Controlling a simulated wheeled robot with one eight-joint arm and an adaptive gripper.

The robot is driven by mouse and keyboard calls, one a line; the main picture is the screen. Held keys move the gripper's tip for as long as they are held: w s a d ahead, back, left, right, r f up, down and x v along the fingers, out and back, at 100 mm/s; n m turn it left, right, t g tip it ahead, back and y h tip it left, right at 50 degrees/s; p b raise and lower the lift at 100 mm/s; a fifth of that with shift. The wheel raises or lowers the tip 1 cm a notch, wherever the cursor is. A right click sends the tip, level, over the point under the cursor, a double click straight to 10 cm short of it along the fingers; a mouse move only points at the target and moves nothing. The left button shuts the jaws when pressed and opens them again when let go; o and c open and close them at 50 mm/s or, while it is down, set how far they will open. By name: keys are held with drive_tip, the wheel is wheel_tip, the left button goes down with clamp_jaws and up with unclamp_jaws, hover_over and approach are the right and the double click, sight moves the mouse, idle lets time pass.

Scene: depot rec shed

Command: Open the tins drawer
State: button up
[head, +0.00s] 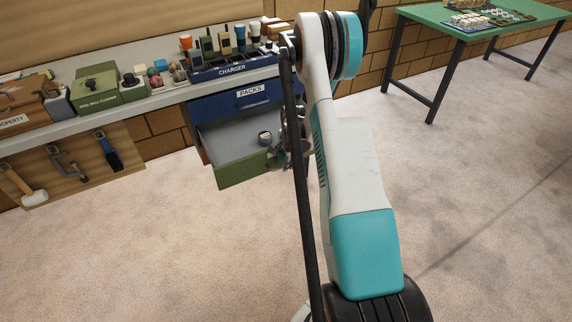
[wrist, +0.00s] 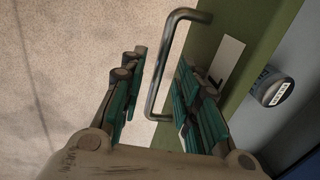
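The green drawer (head: 243,171) stands pulled well out below the blue PACKS drawer (head: 252,92). A small grey tin (head: 264,137) shows inside it, and a tin with a label (wrist: 272,88) shows in the wrist view. The drawer's green front (wrist: 270,28) has a metal bar handle (wrist: 163,62) and a white label (wrist: 226,62), partly hidden by a finger. My gripper (wrist: 160,100) is open, with its fingers on either side of the handle and a gap left of the bar. The right fingers are close to the drawer front; contact cannot be told.
The bench (head: 62,133) above carries a charger (head: 232,70), several bottles and boxes. Tools hang on a wooden panel (head: 80,165) at left. A green table (head: 440,14) stands at back right. The floor in front of the drawer is clear.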

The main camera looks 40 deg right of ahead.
drive_tip(key=shift+f, duration=0.2)
clamp_jaws()
drive_tip(key=shift+w+d, duration=0.2)
drive_tip(key=shift+w, duration=0.65)
drive_tip(key=shift+w+d, duration=0.2)
drive_tip(key=shift+w, duration=0.6)
drive_tip(key=shift+w+d, duration=0.2)
drive_tip(key=shift+w, duration=0.65)
unclamp_jaws()
drive_tip(key=shift+r, duration=0.15)
wheel_tip(320, 180, up, 12)
drive_tip(key=s, duration=0.2)
drive_tip(key=shift+s+a+f, duration=0.15)
drive_tip(key=shift+a+f, duration=0.05)
drive_tip(key=shift+a, duration=0.05)
